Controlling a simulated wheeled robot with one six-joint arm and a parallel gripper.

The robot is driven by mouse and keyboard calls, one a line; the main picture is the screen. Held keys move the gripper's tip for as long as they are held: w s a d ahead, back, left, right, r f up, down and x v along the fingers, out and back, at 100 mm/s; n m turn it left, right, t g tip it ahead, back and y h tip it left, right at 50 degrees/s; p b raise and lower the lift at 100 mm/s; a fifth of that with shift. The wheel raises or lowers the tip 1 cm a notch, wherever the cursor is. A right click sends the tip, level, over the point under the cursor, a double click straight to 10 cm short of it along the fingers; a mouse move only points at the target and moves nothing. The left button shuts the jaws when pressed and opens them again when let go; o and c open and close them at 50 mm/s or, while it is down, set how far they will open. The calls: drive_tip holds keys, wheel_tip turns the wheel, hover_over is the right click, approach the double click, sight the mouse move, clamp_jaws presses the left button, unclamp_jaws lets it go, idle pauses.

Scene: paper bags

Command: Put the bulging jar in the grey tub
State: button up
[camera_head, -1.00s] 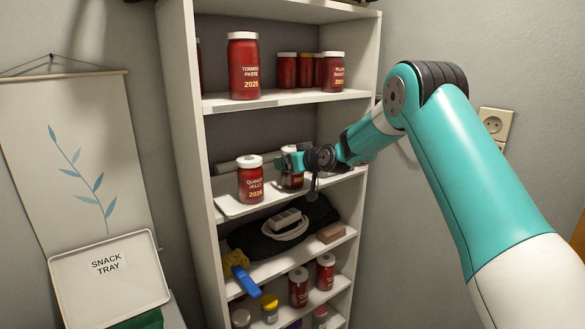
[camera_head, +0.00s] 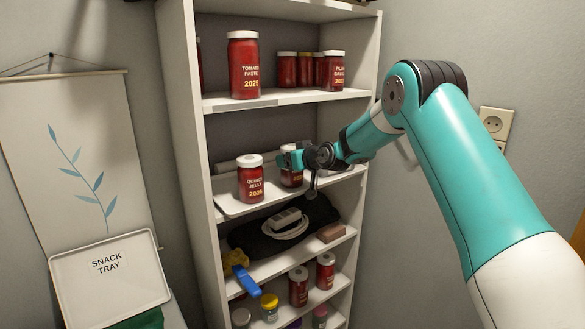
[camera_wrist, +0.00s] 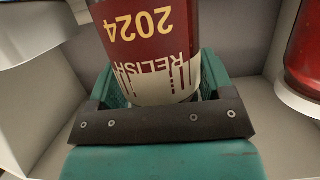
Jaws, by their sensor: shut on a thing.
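My gripper (camera_head: 290,159) is at the middle shelf, shut on a red jar (camera_head: 291,179) behind and right of the quince jelly jar. In the wrist view, the held jar (camera_wrist: 150,30) has a label reading "RELISH 2024", upside down, between the teal fingers of my gripper (camera_wrist: 163,80). Its lid is out of that view and the gripper covers much of it in the head view. I cannot tell whether it bulges or whether it still touches the shelf. No grey tub shows in either view.
The quince jelly jar (camera_head: 250,179) stands close left of the gripper on a white tray. The shelf above holds several jars, including tomato paste (camera_head: 243,65). The snack tray (camera_head: 108,272) is at left.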

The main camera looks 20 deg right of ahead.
drive_tip(key=shift+r, duration=1.15)
drive_tip(key=shift+s+d+f+b, duration=0.15)
drive_tip(key=shift+s+b, duration=0.3)
drive_tip(key=shift+s, duration=0.25)
drive_tip(key=shift+s+d+r+b, duration=0.15)
drive_tip(key=shift+s+b, duration=0.3)
drive_tip(key=shift+s, duration=0.25)
drive_tip(key=s+d+b, duration=0.2)
drive_tip(key=s+b, duration=0.5)
drive_tip(key=s, duration=0.6)
drive_tip(key=shift+d+r+b, duration=0.2)
drive_tip(key=shift+d+b, duration=0.05)
drive_tip(key=shift+b, duration=0.15)
